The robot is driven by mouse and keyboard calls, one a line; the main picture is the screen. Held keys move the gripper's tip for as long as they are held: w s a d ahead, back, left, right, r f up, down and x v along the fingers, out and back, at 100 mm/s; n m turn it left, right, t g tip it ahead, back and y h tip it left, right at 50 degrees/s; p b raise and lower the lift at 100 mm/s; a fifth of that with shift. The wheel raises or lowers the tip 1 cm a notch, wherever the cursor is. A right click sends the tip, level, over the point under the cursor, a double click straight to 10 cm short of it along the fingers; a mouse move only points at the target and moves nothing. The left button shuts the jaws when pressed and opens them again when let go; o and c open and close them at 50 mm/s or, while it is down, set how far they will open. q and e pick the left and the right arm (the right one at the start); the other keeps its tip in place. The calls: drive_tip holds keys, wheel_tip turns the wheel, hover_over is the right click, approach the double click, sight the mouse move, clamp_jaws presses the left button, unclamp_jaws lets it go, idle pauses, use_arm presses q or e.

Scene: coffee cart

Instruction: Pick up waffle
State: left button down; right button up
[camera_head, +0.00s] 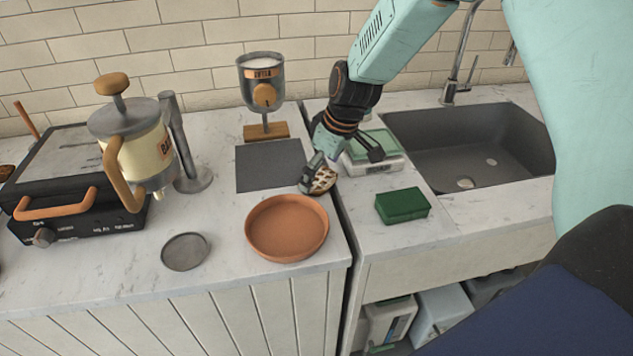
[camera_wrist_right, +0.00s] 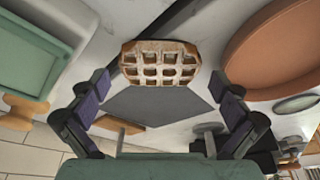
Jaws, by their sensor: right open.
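The waffle (camera_head: 322,181) is a small brown grid-patterned piece on the counter, near the right edge of the dark grey mat and behind the terracotta dish. In the right wrist view the waffle (camera_wrist_right: 160,63) shows whole, with pale squares, ahead of and between the fingers. My right gripper (camera_head: 340,172) comes down from the upper right and partly covers the waffle in the head view. Its fingers are spread wide in the right wrist view (camera_wrist_right: 160,103), with nothing between the pads. My left gripper is not in view.
The terracotta dish (camera_head: 287,253) is just in front of the waffle. A scale with a green top (camera_head: 372,144) and a green sponge (camera_head: 402,206) are to the right, before the sink (camera_head: 470,141). A dispenser (camera_head: 262,84) stands behind the mat (camera_head: 262,165).

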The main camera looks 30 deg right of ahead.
drive_tip(key=shift+d+f, duration=0.2)
drive_tip(key=shift+f, duration=0.1)
drive_tip(key=shift+a+r, duration=0.1)
drive_tip(key=shift+a, duration=0.1)
drive_tip(key=shift+c, duration=0.2)
drive_tip(key=shift+a, duration=0.1)
drive_tip(key=shift+c, duration=0.6)
drive_tip(key=shift+w, duration=0.1)
drive_tip(key=c, duration=0.3)
drive_tip(key=shift+d, duration=0.2)
drive_tip(key=c, duration=0.3)
drive_tip(key=shift+c, duration=0.9)
drive_tip(key=shift+a, duration=0.15)
